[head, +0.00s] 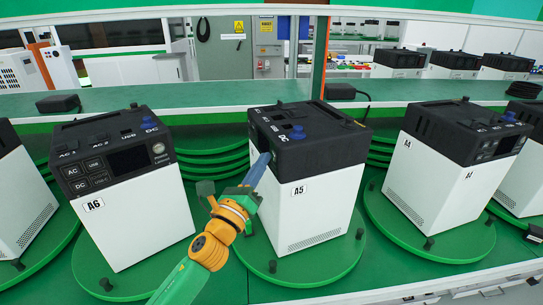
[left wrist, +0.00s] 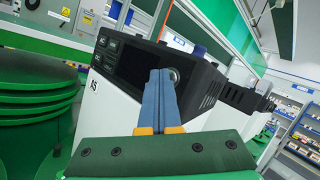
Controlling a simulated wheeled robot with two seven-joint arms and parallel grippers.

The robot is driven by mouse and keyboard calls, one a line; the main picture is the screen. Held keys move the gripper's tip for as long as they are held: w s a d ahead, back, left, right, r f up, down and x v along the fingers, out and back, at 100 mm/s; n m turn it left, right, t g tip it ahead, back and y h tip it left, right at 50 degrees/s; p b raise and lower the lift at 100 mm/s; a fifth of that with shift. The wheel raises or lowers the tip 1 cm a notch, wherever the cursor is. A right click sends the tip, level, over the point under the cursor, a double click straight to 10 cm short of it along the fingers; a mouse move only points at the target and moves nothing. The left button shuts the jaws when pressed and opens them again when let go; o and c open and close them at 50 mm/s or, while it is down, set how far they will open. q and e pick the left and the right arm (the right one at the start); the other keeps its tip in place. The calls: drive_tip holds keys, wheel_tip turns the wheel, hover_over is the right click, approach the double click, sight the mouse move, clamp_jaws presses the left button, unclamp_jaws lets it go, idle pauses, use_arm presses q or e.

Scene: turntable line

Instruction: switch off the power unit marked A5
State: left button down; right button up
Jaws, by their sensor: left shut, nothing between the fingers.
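The power unit marked A5 (head: 308,205) is a white box with a black top, standing on a green turntable in the middle of the head view. In the left wrist view, A5 (left wrist: 112,98) shows its black front panel with a dark screen (left wrist: 134,66) and a round power button (left wrist: 174,77). My left gripper (head: 262,158) is shut and empty, its blue fingertips at the panel side of A5. In the left wrist view the fingertips (left wrist: 160,74) overlap the panel just left of the button and partly cover it. I cannot tell whether they touch. My right gripper is not in view.
Unit A6 (head: 135,225) stands on its turntable to the left, its panel facing me. Unit A4 (head: 430,175) stands to the right. A green shelf (head: 220,97) with black adapters runs behind them. Stacked green discs (left wrist: 30,85) lie left of A5 in the wrist view.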

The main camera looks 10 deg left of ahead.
use_arm(q)
drive_tip(key=shift+s+a, duration=0.35)
drive_tip(key=shift+a, duration=0.2)
drive_tip(key=s+a, duration=0.1)
drive_tip(key=a, duration=0.1)
drive_tip(key=s+a, duration=0.1)
drive_tip(key=a, duration=0.1)
drive_tip(key=shift+s+a+p, duration=0.1)
drive_tip(key=shift+s+p, duration=0.2)
drive_tip(key=shift+p, duration=0.1)
idle(0.3)
